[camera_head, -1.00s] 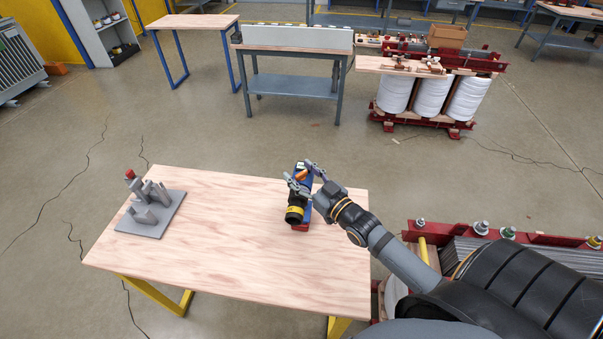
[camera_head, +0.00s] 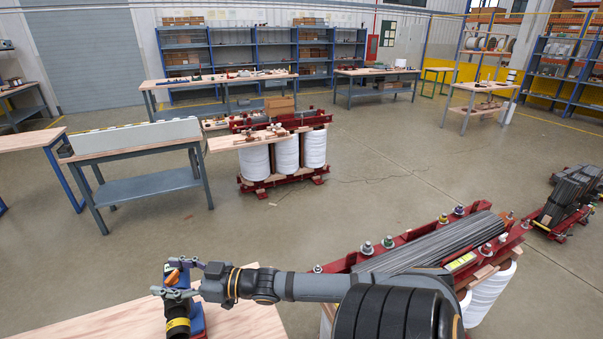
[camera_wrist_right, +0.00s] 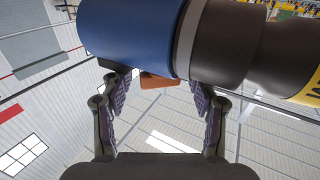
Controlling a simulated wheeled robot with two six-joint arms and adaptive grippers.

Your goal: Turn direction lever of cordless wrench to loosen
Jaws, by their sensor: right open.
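The cordless wrench stands at the lower left of the head view, on the wooden table (camera_head: 120,325). Its dark cylindrical end has a yellow band (camera_head: 178,324), and blue parts show beside it. A small orange piece (camera_head: 173,277), which looks like the direction lever, shows between the fingers of my right gripper (camera_head: 164,277). The right gripper is open. In the right wrist view the blue and dark wrench body (camera_wrist_right: 130,35) lies across the top, and the orange-brown lever (camera_wrist_right: 158,80) sits between the open fingers (camera_wrist_right: 160,85), apart from both. My left gripper is out of view.
A red-framed transformer core with a stack of grey sheets (camera_head: 430,244) stands right of the table, close under my right arm. Another core with white coils (camera_head: 286,152) stands behind. A grey bench (camera_head: 150,183) is at the back left. Open floor lies between.

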